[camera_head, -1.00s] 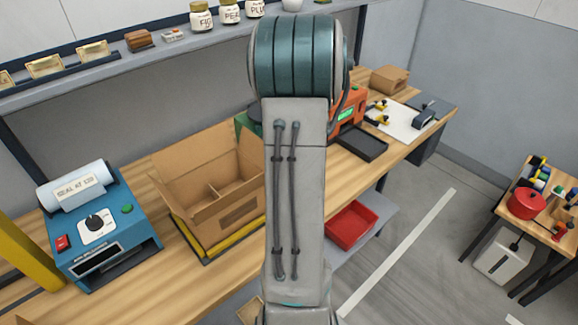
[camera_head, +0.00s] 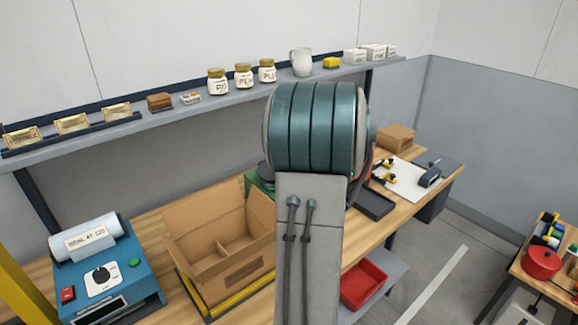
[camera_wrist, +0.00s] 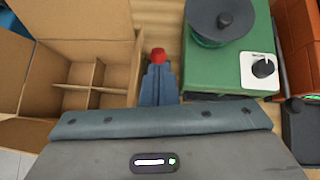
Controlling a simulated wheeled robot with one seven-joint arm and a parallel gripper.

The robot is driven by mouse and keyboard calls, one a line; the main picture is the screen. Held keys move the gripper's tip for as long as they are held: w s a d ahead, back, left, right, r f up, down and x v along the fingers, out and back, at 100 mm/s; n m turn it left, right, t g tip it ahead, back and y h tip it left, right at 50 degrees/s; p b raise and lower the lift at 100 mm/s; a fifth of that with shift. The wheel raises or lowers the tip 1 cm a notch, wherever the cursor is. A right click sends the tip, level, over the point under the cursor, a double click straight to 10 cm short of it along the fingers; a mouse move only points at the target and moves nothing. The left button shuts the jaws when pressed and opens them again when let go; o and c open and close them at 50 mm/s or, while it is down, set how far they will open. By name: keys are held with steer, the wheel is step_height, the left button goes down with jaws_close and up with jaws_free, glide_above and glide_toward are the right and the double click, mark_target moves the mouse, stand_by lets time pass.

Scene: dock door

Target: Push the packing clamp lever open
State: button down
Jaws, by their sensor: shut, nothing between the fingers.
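In the wrist view a small red knob (camera_wrist: 158,54), which looks like the end of the packing clamp lever, shows just beyond my fingertips. The rest of the clamp is hidden, so its lever position cannot be told. My gripper (camera_wrist: 158,70) shows as blue-grey fingers, shut and empty, pointing at the red knob. I cannot tell whether they touch it. In the head view my arm covers both the gripper and the clamp.
An open divided cardboard box (camera_head: 225,265) stands left of the gripper; it also shows in the wrist view (camera_wrist: 95,52). A green machine (camera_wrist: 225,70) with a round dark top stands close on the right. A blue sealing machine (camera_head: 105,275) is farther left.

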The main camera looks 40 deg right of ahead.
step_height(320, 180, up, 6)
steer(key=shift+w+d+r, duration=0.2)
steer(key=shift+d, duration=0.15)
stand_by(0.4)
steer(key=s+a+n+g+y+b, duration=0.1)
steer(key=s+a+n+g, duration=0.1)
steer(key=a+n, duration=0.7)
steer(key=s+a+n+g+y+b, duration=0.15)
steer(key=a+n, duration=0.45)
steer(key=a, duration=0.6)
steer(key=s+a+f+n+g+h, duration=0.1)
steer(key=s+a+f+n, duration=0.1)
steer(key=s+a+n, duration=0.4)
steer(key=s+a+f+n+g+h+b, duration=0.1)
steer(key=s+a+n, duration=0.5)
steer(key=n, duration=0.8)
steer(key=s+f+h, duration=0.1)
steer(key=s, duration=0.2)
steer(key=shift+f, duration=0.25)
steer(key=shift+g, duration=0.25)
